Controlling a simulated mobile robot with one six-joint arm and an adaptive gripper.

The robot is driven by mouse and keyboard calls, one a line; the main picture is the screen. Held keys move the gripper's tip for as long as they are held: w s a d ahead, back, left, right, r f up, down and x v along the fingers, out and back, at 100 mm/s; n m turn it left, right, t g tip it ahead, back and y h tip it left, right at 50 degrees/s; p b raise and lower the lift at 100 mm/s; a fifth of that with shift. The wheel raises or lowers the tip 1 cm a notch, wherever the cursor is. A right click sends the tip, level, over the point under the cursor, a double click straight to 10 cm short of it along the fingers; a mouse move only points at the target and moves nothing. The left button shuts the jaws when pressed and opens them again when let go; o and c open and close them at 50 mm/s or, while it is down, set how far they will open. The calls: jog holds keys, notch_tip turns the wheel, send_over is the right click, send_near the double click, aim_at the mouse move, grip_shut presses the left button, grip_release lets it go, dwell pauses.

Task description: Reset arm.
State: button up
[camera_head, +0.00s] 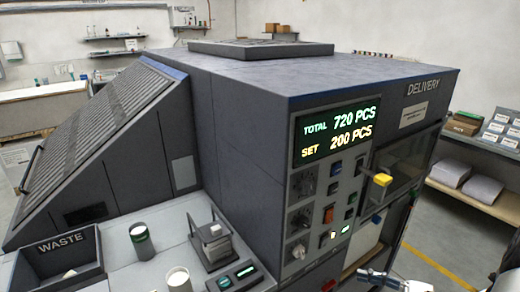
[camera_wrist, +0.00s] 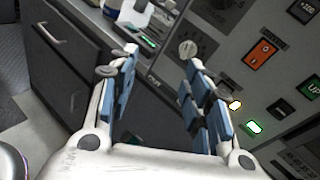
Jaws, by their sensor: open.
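My gripper (camera_wrist: 160,58) is open and empty in the wrist view, its two blue-padded fingers spread apart. Through and beside the fingers the grey machine front shows, with an orange switch (camera_wrist: 263,53) and a lit green button (camera_wrist: 254,127) to the right. In the head view a pale metallic part of my arm shows at the lower right edge, below the control panel (camera_head: 325,195); the fingers cannot be made out clearly there. The panel's display (camera_head: 338,131) reads TOTAL 720 PCS and SET 200 PCS.
The large grey machine (camera_head: 245,95) fills the middle. On its left ledge stand a WASTE bin (camera_head: 62,247), a green-banded cup (camera_head: 141,242), a white-topped cup (camera_head: 179,280) and a small scale-like device (camera_head: 213,238).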

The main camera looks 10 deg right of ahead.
jog(key=s+a+r+n+g+h, duration=0.2)
jog(key=a+r+n+g, duration=0.25)
jog(key=a, duration=0.35)
jog(key=s+a+r+n+g+h, duration=0.2)
jog(key=a+r+n+g, duration=0.3)
jog(key=a, duration=0.3)
jog(key=s+a+r+n+t+h, duration=0.4)
jog(key=s+r+n+h, duration=0.2)
jog(key=n, duration=0.7)
jog(key=shift+s+a+r+h, duration=0.35)
jog(key=shift+s+h, duration=1.05)
jog(key=shift+s, duration=0.4)
jog(key=shift+n, duration=0.25)
